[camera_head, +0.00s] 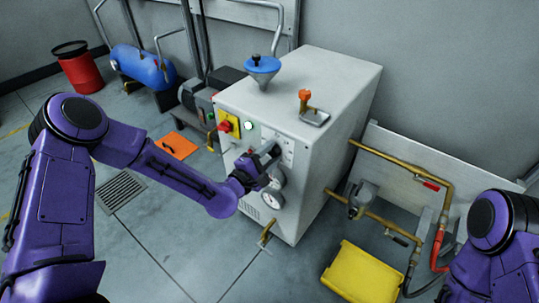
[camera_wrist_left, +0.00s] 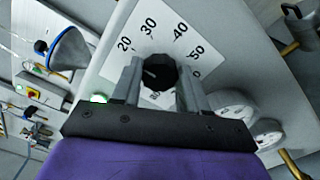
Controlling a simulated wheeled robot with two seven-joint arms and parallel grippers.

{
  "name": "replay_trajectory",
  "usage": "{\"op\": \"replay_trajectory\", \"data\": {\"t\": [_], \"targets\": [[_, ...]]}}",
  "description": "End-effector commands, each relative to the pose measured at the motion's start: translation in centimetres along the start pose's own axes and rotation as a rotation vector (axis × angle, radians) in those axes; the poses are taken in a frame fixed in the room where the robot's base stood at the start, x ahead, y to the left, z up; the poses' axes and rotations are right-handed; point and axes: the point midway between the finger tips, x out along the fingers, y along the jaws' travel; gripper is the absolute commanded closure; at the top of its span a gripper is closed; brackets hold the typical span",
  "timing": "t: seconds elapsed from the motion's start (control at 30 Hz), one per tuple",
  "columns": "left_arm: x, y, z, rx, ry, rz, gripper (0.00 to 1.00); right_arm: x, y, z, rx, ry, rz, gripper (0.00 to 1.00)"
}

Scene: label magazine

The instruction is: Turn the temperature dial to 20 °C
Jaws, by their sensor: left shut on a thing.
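The temperature dial (camera_wrist_left: 160,72) is a black knob on a white scale plate (camera_wrist_left: 178,32) marked 20, 30, 40, 50 and more, partly hidden. My left gripper (camera_wrist_left: 156,85) is shut on the dial, one finger on each side. A small pale mark shows on the knob's left part; its exact reading is too small to tell. In the head view my left gripper (camera_head: 267,158) is at the front of the grey machine cabinet (camera_head: 325,120) and hides the dial. My right gripper is out of view.
A red switch on a yellow plate (camera_head: 229,124) is left of my left gripper, and round gauges (camera_head: 270,199) are below it. A blue funnel (camera_head: 262,65) stands on the cabinet. Brass pipes (camera_head: 385,228) and a yellow bin (camera_head: 362,275) are at right.

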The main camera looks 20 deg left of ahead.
Motion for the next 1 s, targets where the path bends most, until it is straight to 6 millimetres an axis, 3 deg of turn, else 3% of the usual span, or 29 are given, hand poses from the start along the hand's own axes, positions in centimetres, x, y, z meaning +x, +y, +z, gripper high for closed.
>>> {"op": "replay_trajectory", "data": {"t": [0.03, 0.1, 0.47, 0.8, 1.0], "targets": [[-0.1, -0.1, -0.1, -0.003, 0.002, -0.003, 0.53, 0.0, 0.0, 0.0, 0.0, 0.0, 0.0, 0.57], [-0.1, -0.1, -0.1, -0.002, 0.002, -0.003, 0.31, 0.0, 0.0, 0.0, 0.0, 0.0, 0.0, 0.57], [-0.6, 0.0, -0.1, 0.0, 0.002, -0.001, 0.31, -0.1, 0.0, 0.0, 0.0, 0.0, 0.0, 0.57], [-8.2, 0.1, 0.0, -0.005, 0.004, 0.0, 0.31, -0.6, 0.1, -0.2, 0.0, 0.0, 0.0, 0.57], [-10.5, 0.0, -0.1, -0.002, 0.002, -0.001, 0.31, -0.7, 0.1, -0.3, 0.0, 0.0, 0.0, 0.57]]}}
